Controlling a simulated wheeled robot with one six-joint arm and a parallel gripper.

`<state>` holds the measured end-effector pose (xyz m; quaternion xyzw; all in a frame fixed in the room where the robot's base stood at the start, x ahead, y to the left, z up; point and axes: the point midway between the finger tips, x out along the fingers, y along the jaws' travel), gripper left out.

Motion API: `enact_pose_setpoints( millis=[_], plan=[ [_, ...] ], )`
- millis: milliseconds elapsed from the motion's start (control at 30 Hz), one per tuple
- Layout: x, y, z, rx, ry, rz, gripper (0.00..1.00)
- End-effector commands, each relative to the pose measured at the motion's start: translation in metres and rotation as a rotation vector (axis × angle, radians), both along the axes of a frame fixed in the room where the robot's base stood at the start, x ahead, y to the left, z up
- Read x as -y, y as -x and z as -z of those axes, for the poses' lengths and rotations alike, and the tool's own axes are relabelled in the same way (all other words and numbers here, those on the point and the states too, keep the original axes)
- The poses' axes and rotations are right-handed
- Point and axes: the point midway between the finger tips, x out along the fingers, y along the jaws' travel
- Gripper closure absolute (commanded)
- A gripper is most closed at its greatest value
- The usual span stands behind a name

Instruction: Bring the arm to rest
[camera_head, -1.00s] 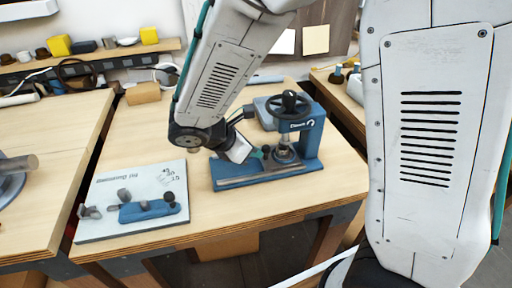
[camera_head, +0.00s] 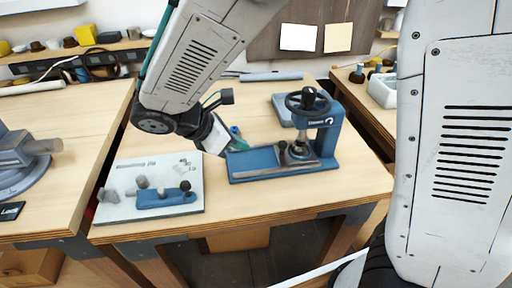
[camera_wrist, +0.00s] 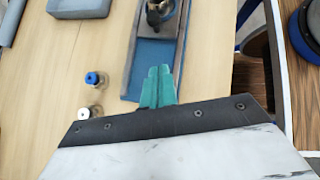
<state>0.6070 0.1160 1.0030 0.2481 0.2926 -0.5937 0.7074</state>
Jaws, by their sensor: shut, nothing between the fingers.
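My arm reaches over the wooden workbench (camera_head: 290,196) in the head view. My gripper (camera_head: 240,147) has teal fingers, pressed together with nothing between them. It is at the left end of the blue press (camera_head: 330,135), which has a black handwheel. In the wrist view the closed fingers of my gripper (camera_wrist: 160,86) point towards the press's blue base (camera_wrist: 155,54), overlapping its end in the picture. I cannot tell whether they touch it.
A pale jig board (camera_head: 118,205) with a blue block (camera_head: 163,198) lies at the bench's front left. Two small capped fittings, one blue (camera_wrist: 92,79) and one white (camera_wrist: 84,113), stand beside the press. The bench front is clear.

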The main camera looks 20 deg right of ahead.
Motion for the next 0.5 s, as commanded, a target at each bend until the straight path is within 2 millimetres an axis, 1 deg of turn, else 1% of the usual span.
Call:
enact_pose_setpoints(
  millis=[33, 200, 367, 500],
  plan=[
    [-0.007, 0.001, -0.007, 0.001, -0.001, -0.003, 1.00],
    [-0.019, 0.003, -0.020, 0.001, -0.001, 0.000, 1.00],
    [-0.022, 0.004, -0.024, 0.001, -0.001, 0.004, 1.00],
    [-0.024, 0.005, -0.022, 0.035, -0.018, 0.049, 1.00]
  ],
)
